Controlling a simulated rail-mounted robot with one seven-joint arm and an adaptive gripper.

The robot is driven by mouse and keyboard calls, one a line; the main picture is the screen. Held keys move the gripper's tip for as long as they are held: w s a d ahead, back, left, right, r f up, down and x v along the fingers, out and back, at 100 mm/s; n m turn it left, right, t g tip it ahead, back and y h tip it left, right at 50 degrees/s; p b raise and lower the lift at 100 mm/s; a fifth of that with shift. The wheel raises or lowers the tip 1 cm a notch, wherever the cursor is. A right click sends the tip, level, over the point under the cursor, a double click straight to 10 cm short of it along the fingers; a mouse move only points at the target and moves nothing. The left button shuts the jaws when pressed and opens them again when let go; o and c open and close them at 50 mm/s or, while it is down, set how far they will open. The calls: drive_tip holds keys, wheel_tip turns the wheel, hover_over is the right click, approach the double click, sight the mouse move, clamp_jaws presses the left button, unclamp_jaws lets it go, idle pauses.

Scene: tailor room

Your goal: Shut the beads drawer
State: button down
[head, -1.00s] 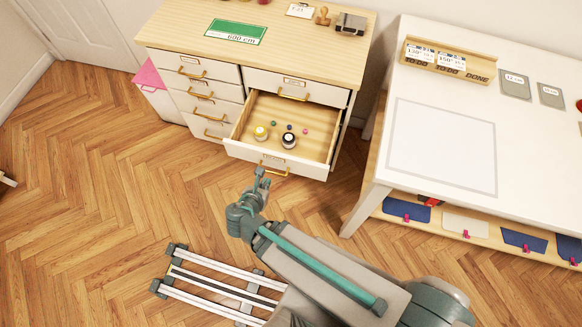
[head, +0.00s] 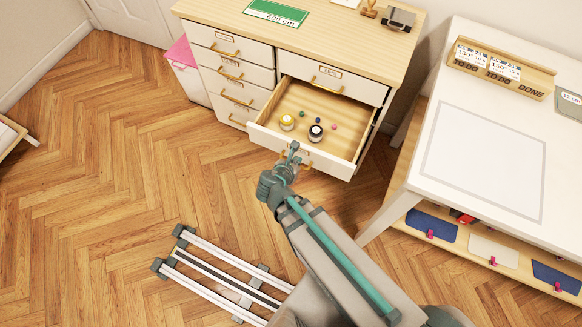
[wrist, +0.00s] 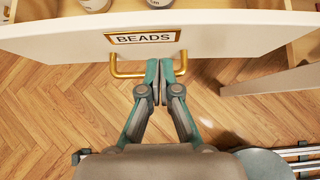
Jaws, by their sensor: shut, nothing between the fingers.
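The beads drawer (head: 322,122) stands pulled out of the white cabinet, under another drawer in the right column. It holds a yellow-topped jar (head: 287,122), a dark-topped jar (head: 316,133) and several small beads. Its white front carries a BEADS label (wrist: 145,38) and a brass handle (wrist: 122,73) in the wrist view. My gripper (head: 292,150) is shut and empty in front of the drawer face. In the wrist view my gripper (wrist: 159,75) has its fingertips together near the handle's middle, overlapping it; whether they touch cannot be told.
The cabinet's other drawers, such as one at the left (head: 230,73), look shut. A white table (head: 465,215) with a shelf of coloured cards stands at the right. The wooden floor (head: 110,180) at the left is mostly clear.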

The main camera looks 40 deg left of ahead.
sight(303, 151)
drive_tip(key=shift+w+a+r+p, duration=0.1)
drive_tip(key=shift+w+a+p, duration=0.1)
drive_tip(key=shift+w, duration=0.6)
drive_tip(key=shift+w+a+r+p, duration=0.1)
drive_tip(key=shift+w+p, duration=0.1)
drive_tip(key=shift+w, duration=0.6)
